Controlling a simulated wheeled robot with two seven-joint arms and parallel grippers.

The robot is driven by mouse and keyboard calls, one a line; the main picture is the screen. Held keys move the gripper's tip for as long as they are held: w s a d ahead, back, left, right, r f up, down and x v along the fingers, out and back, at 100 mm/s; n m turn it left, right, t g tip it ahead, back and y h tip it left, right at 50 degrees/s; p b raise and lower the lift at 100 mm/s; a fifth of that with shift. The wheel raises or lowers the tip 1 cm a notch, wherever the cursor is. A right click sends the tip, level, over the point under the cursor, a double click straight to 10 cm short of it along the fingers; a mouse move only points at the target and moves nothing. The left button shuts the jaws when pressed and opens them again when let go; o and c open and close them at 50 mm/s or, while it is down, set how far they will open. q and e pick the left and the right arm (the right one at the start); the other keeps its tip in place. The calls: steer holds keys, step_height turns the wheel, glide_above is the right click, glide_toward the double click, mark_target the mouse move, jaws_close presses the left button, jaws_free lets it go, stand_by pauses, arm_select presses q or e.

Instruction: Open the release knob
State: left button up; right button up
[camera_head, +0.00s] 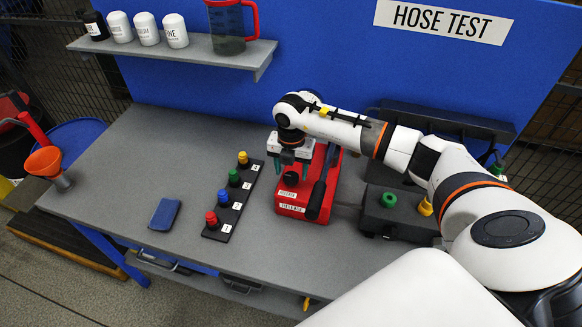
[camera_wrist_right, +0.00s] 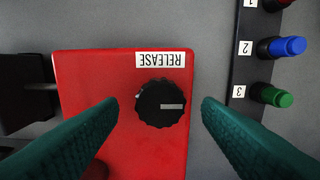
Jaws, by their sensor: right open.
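The release knob (camera_wrist_right: 160,103) is a black round dial with a white pointer line, on a red box (camera_wrist_right: 80,75) with a RELEASE label (camera_wrist_right: 160,59). In the head view the red box (camera_head: 291,211) sits mid-bench, and the dark knob (camera_head: 291,179) shows just below my right gripper (camera_head: 291,170). That gripper points down and is open. In the right wrist view its two green fingers (camera_wrist_right: 160,101) stand on either side of the knob, with a gap on each side. Whether the fingertips are level with the knob is unclear. My left gripper is not in view.
A black strip with red, blue, green and yellow knobs (camera_head: 234,190) lies left of the red box. A black lever (camera_head: 318,197) stands on the box's right side. A dark unit with a green knob (camera_head: 388,200) is further right. A blue pad (camera_head: 164,214) lies left; bench around it is clear.

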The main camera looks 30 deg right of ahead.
steer(key=shift+f, duration=0.9)
steer(key=shift+c, duration=0.3)
steer(key=c, duration=0.9)
steer(key=shift+c, duration=0.2)
